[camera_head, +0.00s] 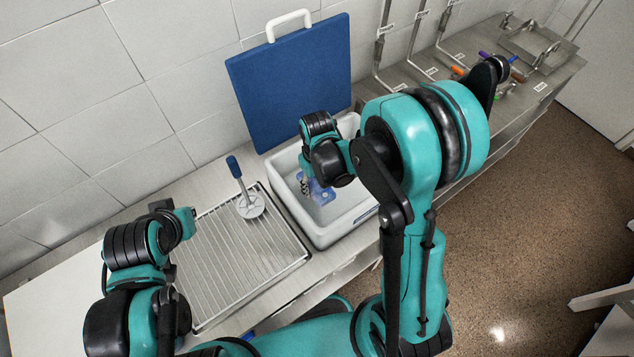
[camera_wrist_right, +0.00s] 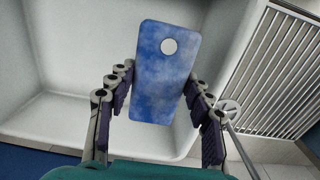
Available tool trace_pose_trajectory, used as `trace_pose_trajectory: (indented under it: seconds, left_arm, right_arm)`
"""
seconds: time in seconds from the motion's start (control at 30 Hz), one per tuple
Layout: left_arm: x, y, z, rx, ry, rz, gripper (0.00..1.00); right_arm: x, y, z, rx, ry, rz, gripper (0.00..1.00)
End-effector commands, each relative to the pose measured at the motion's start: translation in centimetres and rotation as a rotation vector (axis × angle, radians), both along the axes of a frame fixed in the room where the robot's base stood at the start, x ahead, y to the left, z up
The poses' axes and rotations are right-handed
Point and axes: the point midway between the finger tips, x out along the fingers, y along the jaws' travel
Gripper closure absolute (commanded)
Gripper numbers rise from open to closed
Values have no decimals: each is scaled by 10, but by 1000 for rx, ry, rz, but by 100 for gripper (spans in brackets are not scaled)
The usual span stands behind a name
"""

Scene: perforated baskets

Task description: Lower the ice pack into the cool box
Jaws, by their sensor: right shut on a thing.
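The ice pack (camera_wrist_right: 163,85) is a flat blue slab with a round hole near one end. My right gripper (camera_wrist_right: 158,105) is shut on it, with a finger against each long edge. The cool box (camera_head: 347,228) is a white open tub on the counter. In the head view the ice pack (camera_head: 322,194) shows within the box's opening, below my right gripper (camera_head: 306,184). I cannot tell whether it touches the box floor. The wrist view shows the box's white inside (camera_wrist_right: 62,65) around the pack. My left arm's end is at the left; its fingers are not distinguishable.
A blue board with a white handle (camera_head: 290,85) stands against the wall behind the box. Hooked metal rods and coloured items lie on the counter farther right.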

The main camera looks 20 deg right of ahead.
Motion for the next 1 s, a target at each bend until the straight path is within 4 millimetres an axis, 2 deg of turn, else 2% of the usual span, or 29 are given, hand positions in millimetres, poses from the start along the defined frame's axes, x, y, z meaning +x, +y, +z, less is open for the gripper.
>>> trace_pose_trajectory:
  seconds: [0.03, 0.6, 1.0]
  left_arm:
    - [0, 0, -12, 0, 0, 0, 100]
    - [0, 0, -76, 0, 0, 0, 100]
    - [0, 0, -80, 0, 0, 0, 100]
  right_arm:
    - [0, 0, -12, 0, 0, 0, 89]
    - [0, 0, -79, 0, 0, 0, 89]
    - [0, 0, -83, 0, 0, 0, 89]
